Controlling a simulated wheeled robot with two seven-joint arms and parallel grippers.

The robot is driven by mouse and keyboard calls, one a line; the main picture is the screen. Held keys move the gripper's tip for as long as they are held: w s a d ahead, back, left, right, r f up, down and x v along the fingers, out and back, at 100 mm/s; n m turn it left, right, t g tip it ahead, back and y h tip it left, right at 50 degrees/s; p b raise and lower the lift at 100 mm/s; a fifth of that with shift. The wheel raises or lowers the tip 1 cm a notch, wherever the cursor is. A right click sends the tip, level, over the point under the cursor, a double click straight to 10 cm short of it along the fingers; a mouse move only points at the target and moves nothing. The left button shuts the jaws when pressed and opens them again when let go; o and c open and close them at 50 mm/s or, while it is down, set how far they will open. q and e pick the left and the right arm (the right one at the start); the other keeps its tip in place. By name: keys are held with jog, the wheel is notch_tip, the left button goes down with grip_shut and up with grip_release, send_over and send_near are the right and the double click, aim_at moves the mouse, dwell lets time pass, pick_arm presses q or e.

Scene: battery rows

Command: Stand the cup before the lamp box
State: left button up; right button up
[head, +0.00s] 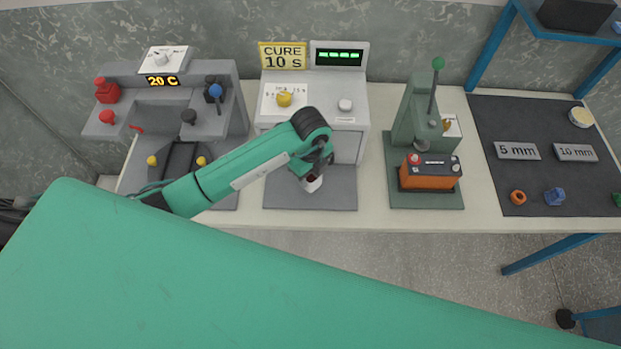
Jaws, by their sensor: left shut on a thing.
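The lamp box (350,125) is a light grey unit with a green-lit display, a yellow knob and a white knob, under a "CURE 10 S" sign. A dark grey mat (335,200) lies in front of it. My left gripper (311,175) is over this mat, before the box's opening, and is shut on a small white cup (313,185) with something dark red inside. The gripper hides part of the cup. I cannot tell whether the cup touches the mat. My right gripper is not in view.
A grey station (231,110) showing "20 C" stands left. A green press (412,115) with an orange battery (430,178) stands right. A dark mat (520,125) with size plates (517,151) and small parts lies far right. The table's front edge (400,222) is close.

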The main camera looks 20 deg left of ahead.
aim_at(311, 182)
pick_arm(q)
notch_tip(311, 182, down, 4)
jog(key=shift+r+p, duration=0.1)
jog(key=shift+p, duration=0.35)
jog(key=shift+f, duration=0.2)
jog(key=o, duration=1)
jog(key=shift+f, duration=0.1)
jog(key=shift+c, duration=0.2)
notch_tip(311, 182, up, 12)
jog(key=b, duration=0.3)
jog(key=shift+b, duration=0.4)
